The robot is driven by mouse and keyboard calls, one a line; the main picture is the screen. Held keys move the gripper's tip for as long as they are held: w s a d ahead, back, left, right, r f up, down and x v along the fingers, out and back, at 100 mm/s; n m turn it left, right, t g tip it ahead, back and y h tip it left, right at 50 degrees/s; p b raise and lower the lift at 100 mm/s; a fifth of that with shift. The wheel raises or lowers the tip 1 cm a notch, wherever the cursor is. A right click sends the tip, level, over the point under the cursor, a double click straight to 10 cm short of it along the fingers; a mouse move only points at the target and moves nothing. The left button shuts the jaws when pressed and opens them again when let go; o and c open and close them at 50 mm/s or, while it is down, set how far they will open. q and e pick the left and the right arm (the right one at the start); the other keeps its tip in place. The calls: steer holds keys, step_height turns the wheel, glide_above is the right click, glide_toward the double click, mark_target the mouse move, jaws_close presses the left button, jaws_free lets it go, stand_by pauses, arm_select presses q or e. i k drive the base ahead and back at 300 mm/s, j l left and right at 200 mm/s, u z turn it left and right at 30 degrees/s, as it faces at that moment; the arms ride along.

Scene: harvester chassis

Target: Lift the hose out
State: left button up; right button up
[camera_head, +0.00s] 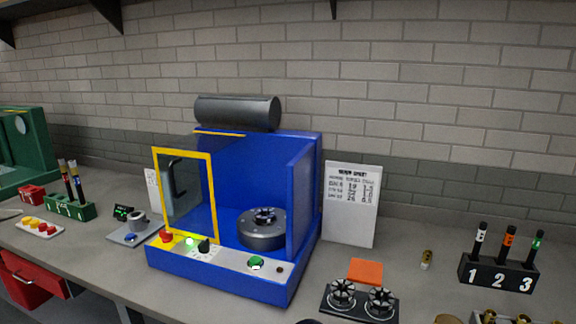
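I see no hose that I can make out in the head view. The nearest large thing is a blue machine (222,276) on the grey bench, with a black cylinder (237,111) lying on top. Its yellow-framed clear door (186,190) is swung open to the left. Inside stands a round grey metal drum (262,236) with a dark star-shaped hub. The front panel has a red button, a lit green lamp, a black knob and a green button (256,262). Neither of my grippers is in view.
A black rack (497,273) marked 1, 2, 3 holds tubes at the right. Two star-shaped parts (361,298) sit on a black plate before an orange block (365,271). A white sheet (350,204) leans behind. A green rack (70,210) and red drawers (34,283) are at left.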

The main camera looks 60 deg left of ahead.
mark_target(62, 167)
steer(key=k+j+u, duration=0.1)
steer(key=u, duration=1.55)
steer(key=j+u, duration=0.4)
steer(key=i+j+u, duration=0.2)
steer(key=j+u, duration=0.2)
steer(key=i+j+u, duration=0.15)
steer(key=j+u, duration=0.2)
steer(key=i+j+u, duration=0.1)
steer(key=i+j, duration=0.2)
steer(key=j, duration=0.2)
steer(key=i+j+u, duration=0.1)
steer(key=i+j, duration=0.2)
steer(key=j, duration=0.15)
